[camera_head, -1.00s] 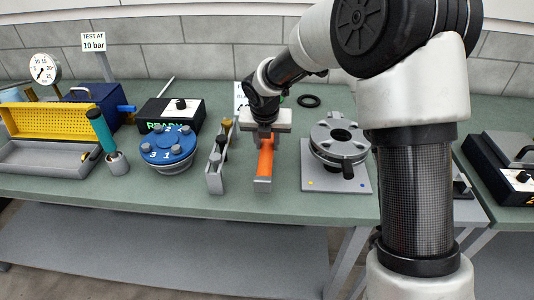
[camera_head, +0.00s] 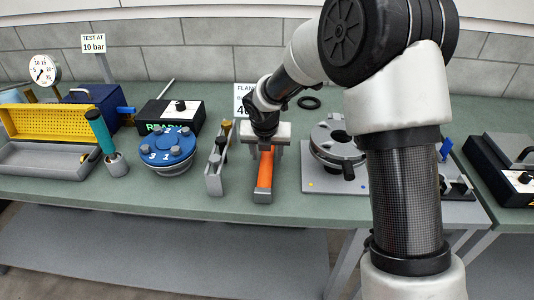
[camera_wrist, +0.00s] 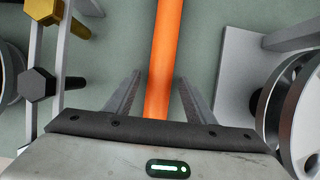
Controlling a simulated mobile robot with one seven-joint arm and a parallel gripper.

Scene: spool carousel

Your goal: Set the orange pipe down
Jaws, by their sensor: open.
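The orange pipe (camera_head: 265,172) lies on the green bench, its length running away from me, with a grey piece at its near end. In the wrist view the orange pipe (camera_wrist: 164,58) runs up the middle of the picture. My gripper (camera_head: 264,150) is over the pipe's far part. In the wrist view my gripper's fingers (camera_wrist: 158,92) stand apart, one on each side of the pipe, with a gap on both sides. The pipe's far end is hidden under my gripper in the head view.
A grey rack with bolts (camera_head: 215,170) stands close left of the pipe. A grey flange fixture on a plate (camera_head: 318,180) stands close right. A blue numbered disc (camera_head: 165,148) and a yellow bin (camera_head: 60,122) are further left. A black ring (camera_head: 309,102) lies behind.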

